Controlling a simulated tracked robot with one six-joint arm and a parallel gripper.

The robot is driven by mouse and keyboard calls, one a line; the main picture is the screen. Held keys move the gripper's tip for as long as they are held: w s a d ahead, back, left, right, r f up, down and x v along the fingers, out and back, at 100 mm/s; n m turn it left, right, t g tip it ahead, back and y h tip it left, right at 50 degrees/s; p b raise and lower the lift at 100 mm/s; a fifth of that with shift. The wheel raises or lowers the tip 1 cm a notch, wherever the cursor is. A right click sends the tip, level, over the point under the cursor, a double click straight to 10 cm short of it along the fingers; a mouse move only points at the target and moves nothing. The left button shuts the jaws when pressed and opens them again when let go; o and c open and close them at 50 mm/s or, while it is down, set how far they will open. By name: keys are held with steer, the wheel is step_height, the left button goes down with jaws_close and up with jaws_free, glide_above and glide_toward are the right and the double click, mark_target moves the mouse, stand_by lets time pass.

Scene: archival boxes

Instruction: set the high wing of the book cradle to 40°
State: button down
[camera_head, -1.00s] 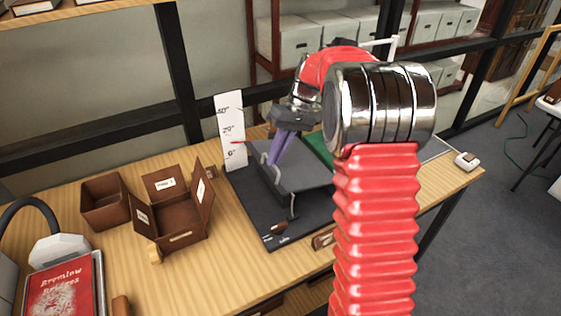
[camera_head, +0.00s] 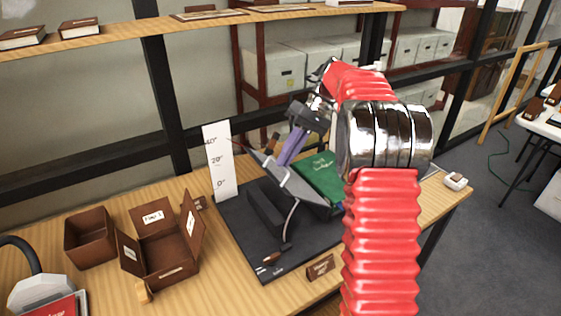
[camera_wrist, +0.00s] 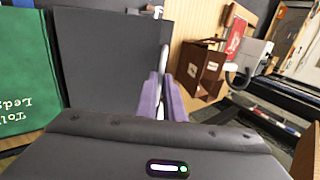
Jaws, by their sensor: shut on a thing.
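The book cradle has a dark base (camera_head: 262,258). Its high wing (camera_head: 265,165), a grey panel with a pale metal rail, is tilted steeply up. The white angle scale (camera_head: 222,178) stands behind, marked 0°, 20° and 40°. The wing's raised far end is level with about the 40° mark; the exact reading is too small to tell. My gripper (camera_head: 284,160) has its purple fingers shut at the wing's edge. In the wrist view my gripper (camera_wrist: 160,100) is shut on the pale rail, beside the dark wing panel (camera_wrist: 112,55).
A green ledger (camera_head: 320,182) lies at the cradle's right. A brown open box (camera_head: 165,255) and brown bin (camera_head: 90,238) stand left. A small brown label block (camera_head: 320,268) stands by the front edge.

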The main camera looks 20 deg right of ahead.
steer(key=shift+s+d+f, duration=0.1)
steer(key=shift+d+f, duration=0.4)
steer(key=shift+f, duration=0.1)
steer(key=c, duration=1.9)
jaws_free()
steer(key=shift+r, duration=0.1)
steer(key=shift+a+r, duration=0.1)
steer(key=shift+r, duration=0.1)
steer(key=v, duration=0.7)
steer(key=shift+r, duration=0.2)
